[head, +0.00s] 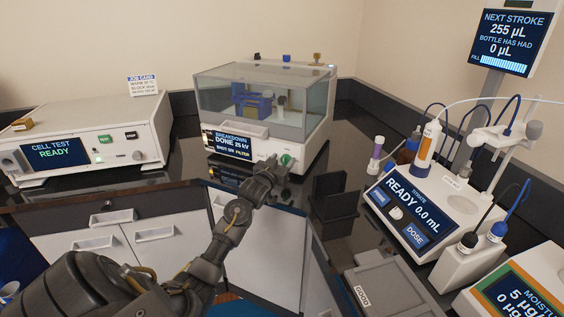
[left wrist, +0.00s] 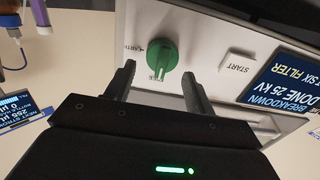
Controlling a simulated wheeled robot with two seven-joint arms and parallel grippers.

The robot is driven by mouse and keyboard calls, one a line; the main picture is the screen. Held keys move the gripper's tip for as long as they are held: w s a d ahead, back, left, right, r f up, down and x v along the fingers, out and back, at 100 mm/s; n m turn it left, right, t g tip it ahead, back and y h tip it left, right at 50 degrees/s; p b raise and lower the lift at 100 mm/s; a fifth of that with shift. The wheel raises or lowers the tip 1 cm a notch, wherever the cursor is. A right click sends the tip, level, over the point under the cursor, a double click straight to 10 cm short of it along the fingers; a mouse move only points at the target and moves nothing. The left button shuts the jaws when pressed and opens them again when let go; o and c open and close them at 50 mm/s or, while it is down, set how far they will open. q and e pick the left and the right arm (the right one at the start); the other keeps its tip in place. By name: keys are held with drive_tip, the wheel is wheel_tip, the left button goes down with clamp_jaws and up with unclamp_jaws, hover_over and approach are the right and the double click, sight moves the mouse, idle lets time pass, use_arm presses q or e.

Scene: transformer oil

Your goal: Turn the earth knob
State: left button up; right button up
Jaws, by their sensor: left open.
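The earth knob (head: 285,160) is a round green knob on the front of the breakdown tester (head: 235,144), low at its right side. In the left wrist view the knob (left wrist: 162,58) shows upside down, with a pale mark on its face and "EARTH" lettering beside it. My left gripper (head: 269,163) is open in front of the panel. In the left wrist view the two fingertips of the gripper (left wrist: 159,70) are spread to either side of the knob, with visible gaps. I cannot tell how deep the fingers reach around it. My right gripper is not in view.
A white START button (left wrist: 238,66) and the tester's screen (left wrist: 285,78) reading "DONE 25 kV" are beside the knob. A cell test unit (head: 90,145) stands left. A titration unit (head: 425,215) stands right. The dark bench between tester and titration unit holds a black stand (head: 334,204).

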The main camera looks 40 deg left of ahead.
use_arm(q)
drive_tip(key=c, duration=0.9)
drive_tip(key=shift+d, duration=0.1)
drive_tip(key=shift+c, duration=0.4)
clamp_jaws()
drive_tip(key=m, duration=0.4)
drive_tip(key=shift+d+r+p, duration=0.1)
drive_tip(key=shift+p, duration=0.25)
drive_tip(key=m, duration=0.5)
drive_tip(key=shift+w+d+f, duration=0.15)
drive_tip(key=shift+d+f, duration=0.05)
drive_tip(key=shift+d, duration=0.1)
drive_tip(key=m, duration=0.5)
drive_tip(key=shift+d+f+m+p, duration=0.15)
drive_tip(key=shift+f+m+p, duration=0.1)
drive_tip(key=shift+m+p, duration=0.05)
drive_tip(key=shift+f+m, duration=0.25)
drive_tip(key=shift+m, duration=1.35)
